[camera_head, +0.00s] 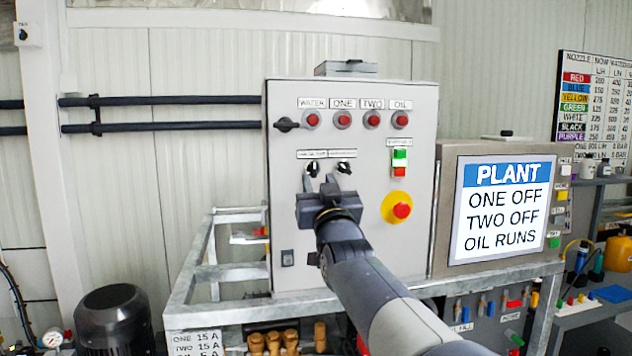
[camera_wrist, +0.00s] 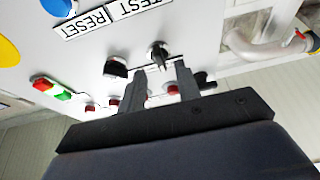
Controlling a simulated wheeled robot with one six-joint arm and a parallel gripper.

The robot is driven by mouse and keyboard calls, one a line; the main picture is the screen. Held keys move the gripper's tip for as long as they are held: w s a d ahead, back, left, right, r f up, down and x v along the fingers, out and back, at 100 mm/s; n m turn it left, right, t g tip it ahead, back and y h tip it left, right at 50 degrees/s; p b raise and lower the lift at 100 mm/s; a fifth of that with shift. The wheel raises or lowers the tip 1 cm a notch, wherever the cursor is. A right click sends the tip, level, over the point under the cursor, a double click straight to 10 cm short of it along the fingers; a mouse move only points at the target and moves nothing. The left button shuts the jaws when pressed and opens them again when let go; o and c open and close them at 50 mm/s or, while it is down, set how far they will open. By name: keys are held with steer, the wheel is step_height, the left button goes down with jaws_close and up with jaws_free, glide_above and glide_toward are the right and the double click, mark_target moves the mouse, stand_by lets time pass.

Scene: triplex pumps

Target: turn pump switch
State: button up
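The grey control panel (camera_head: 365,245) carries two black rotary switches side by side under small labels I cannot read. My gripper (camera_head: 321,182) is in front of the left switch (camera_head: 313,170); the right switch (camera_head: 345,167) shows just beside it. In the wrist view, which is turned over, my gripper (camera_wrist: 162,72) is open, its fingers apart on either side of the left switch (camera_wrist: 158,50). I cannot tell whether they touch it. The right switch (camera_wrist: 115,68) lies outside the fingers. A screen (camera_head: 507,207) reads PLANT, ONE OFF, TWO OFF, OIL RUNS.
Red lamps (camera_head: 342,120) labelled WATER, ONE, TWO and OIL line the panel top. A black handle (camera_head: 287,124) sticks out at its left edge. A green-red button pair (camera_head: 399,162) and a red-on-yellow emergency button (camera_head: 401,210) are to the right. A metal frame (camera_head: 205,275) surrounds the panel below.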

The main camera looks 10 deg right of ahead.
mark_target(314, 172)
steer(key=b+v, duration=0.1)
steer(key=v, duration=0.6)
steer(key=shift+w, duration=0.1)
steer(key=p+x, duration=0.2)
steer(key=x, duration=0.8)
steer(key=shift+w+r+p, duration=0.2)
steer(key=shift+w+p, duration=0.15)
steer(key=shift+s, duration=0.1)
